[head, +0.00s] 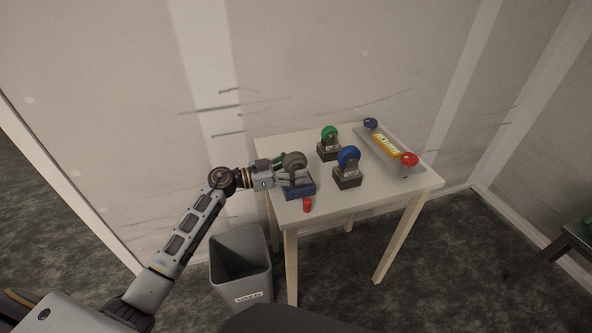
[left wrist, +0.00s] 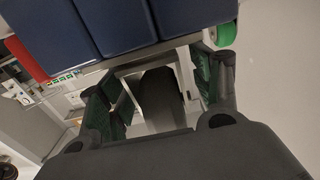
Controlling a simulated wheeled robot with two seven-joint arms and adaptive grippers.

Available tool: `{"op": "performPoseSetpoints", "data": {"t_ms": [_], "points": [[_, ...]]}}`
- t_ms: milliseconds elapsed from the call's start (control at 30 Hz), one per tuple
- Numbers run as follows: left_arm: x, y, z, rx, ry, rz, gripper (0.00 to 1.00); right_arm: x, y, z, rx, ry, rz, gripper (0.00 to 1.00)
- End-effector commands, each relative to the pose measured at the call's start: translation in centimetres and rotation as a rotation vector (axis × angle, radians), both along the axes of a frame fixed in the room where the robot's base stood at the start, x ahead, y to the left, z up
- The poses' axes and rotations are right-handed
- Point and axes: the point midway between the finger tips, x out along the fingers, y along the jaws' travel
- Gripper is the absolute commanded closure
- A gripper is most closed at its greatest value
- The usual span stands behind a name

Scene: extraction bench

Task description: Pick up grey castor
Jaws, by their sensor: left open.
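The grey castor (head: 294,159) shows as a grey wheel above a blue block-like base (head: 300,190) at the left side of the white table. My left gripper (head: 298,178) is open at the castor, in front of its lower part in the head view. In the left wrist view the dark castor wheel (left wrist: 160,98) lies between the open fingers of my left gripper (left wrist: 160,95), and the blue base (left wrist: 120,22) fills the top. Whether the fingers touch the wheel cannot be told. My right gripper is not in view.
A blue castor (head: 348,160) and a green castor (head: 329,135) stand on dark bases to the right. A tray (head: 405,171) holds a yellow item and red and blue wheels. A red cylinder (head: 307,205) stands near the front edge. A grey bin (head: 240,262) is below left.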

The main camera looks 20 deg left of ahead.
Motion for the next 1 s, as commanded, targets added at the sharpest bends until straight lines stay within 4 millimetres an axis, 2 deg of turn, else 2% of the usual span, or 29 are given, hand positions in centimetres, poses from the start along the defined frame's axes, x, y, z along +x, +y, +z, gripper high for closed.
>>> {"op": "performPoseSetpoints", "data": {"t_ms": [367,800,1000], "points": [[-0.02,0.02,0.02,0.000,0.000,0.000,0.36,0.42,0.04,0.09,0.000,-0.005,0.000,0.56],[-0.01,0.04,0.02,0.000,0.000,0.000,0.92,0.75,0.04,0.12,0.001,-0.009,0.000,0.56],[0.00,0.04,0.12,-0.001,-0.002,0.000,0.94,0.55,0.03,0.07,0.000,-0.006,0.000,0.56]]}}
